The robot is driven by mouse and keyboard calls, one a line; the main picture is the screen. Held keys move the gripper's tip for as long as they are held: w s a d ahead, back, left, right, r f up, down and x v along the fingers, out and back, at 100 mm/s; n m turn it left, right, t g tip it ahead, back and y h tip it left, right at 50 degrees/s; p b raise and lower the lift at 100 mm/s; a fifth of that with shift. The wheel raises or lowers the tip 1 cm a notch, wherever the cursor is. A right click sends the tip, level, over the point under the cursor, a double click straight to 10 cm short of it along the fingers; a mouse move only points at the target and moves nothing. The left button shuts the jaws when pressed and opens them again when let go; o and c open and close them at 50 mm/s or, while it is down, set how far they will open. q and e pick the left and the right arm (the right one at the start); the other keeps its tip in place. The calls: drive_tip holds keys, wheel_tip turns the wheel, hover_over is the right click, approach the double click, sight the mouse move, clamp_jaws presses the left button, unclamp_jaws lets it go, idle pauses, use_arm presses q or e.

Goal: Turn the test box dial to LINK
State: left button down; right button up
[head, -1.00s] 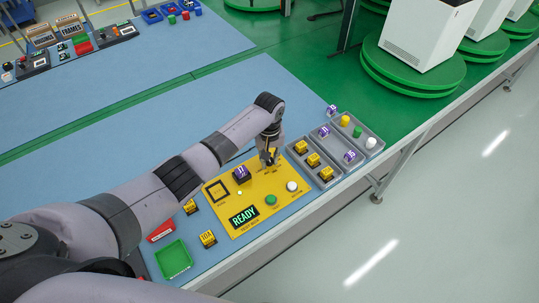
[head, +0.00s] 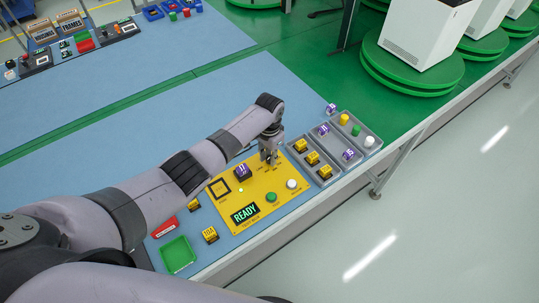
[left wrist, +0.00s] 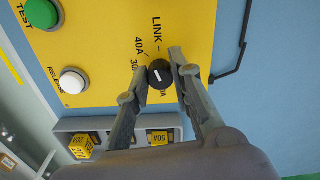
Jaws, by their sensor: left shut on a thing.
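The yellow test box (head: 226,215) lies flat on the blue bench mat, with its display (head: 245,213) reading READY. The round black dial (left wrist: 160,74) sits on its yellow face near the printed words LINK, 40A and 30A; another label is partly covered. A small white mark shows on the dial, but I cannot tell for sure which label it points at. My left gripper (head: 268,158) reaches down over the panel and hides the dial in the head view. In the left wrist view its fingers (left wrist: 157,78) are shut on the dial from both sides. My right gripper is out of view.
A green TEST button (head: 271,197) and a white RELEASE button (head: 291,184) are near the gripper. A purple fuse (head: 242,172) stands on the box. Grey trays (head: 327,183) with yellow and purple blocks lie close by on the right. A green tray (head: 178,254) is at the front left.

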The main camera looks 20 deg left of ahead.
sight(269, 158)
use_arm(q)
drive_tip(key=shift+m, duration=1.7)
drive_tip(key=c, duration=1.4)
unclamp_jaws()
drive_tip(key=shift+r, duration=0.1)
wheel_tip(269, 158, up, 12)
drive_tip(key=shift+f, duration=0.1)
